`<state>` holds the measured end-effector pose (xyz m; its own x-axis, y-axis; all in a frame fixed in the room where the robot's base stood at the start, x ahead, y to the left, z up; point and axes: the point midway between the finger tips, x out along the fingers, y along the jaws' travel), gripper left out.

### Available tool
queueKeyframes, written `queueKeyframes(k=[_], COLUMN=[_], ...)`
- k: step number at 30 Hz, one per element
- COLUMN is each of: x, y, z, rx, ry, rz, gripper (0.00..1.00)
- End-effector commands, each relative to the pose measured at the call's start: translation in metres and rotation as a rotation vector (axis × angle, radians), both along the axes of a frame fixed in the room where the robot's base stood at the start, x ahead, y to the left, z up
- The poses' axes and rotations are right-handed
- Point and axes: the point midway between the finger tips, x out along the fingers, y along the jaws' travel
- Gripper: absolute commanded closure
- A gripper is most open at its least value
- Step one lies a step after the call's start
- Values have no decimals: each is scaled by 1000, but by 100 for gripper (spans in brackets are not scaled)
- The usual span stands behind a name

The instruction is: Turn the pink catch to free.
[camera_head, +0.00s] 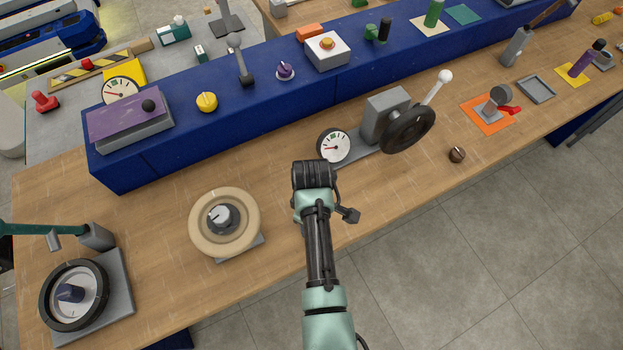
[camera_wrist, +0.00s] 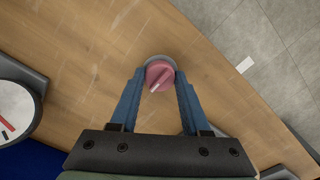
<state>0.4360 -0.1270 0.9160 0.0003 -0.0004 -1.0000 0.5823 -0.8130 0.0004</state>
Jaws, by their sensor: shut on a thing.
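The pink catch (camera_wrist: 159,74) is a round knob with a pale line across its top, seated in a grey collar on the wooden worktop. In the wrist view the line slants from lower left to upper right. My gripper (camera_wrist: 160,85) has its two blue fingers on either side of the knob, shut on it. In the head view my gripper (camera_head: 313,175) is over the worktop between the cream handwheel and the gauge. There the arm hides the catch and the fingertips.
The cream handwheel (camera_head: 200,237) stands left of my arm. The round gauge (camera_head: 334,147) and black handwheel (camera_head: 408,128) stand close on the right. A blue raised shelf (camera_head: 190,135) runs behind.

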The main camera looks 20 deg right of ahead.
Motion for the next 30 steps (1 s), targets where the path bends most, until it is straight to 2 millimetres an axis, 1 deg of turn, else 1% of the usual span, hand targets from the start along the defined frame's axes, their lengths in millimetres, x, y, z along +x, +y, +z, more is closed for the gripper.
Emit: queueKeyframes(k=[1, 3, 11, 17, 23, 30], x=[0, 0, 0, 0, 0, 0], y=[0, 0, 0, 0, 0, 1], z=[0, 0, 1, 1, 2, 2], rx=[1, 1, 1, 1, 1, 1], ry=[1, 1, 1, 1, 2, 2], rz=[0, 0, -14, -88, -234, -460], gripper=[88, 100, 100, 100, 100, 100])
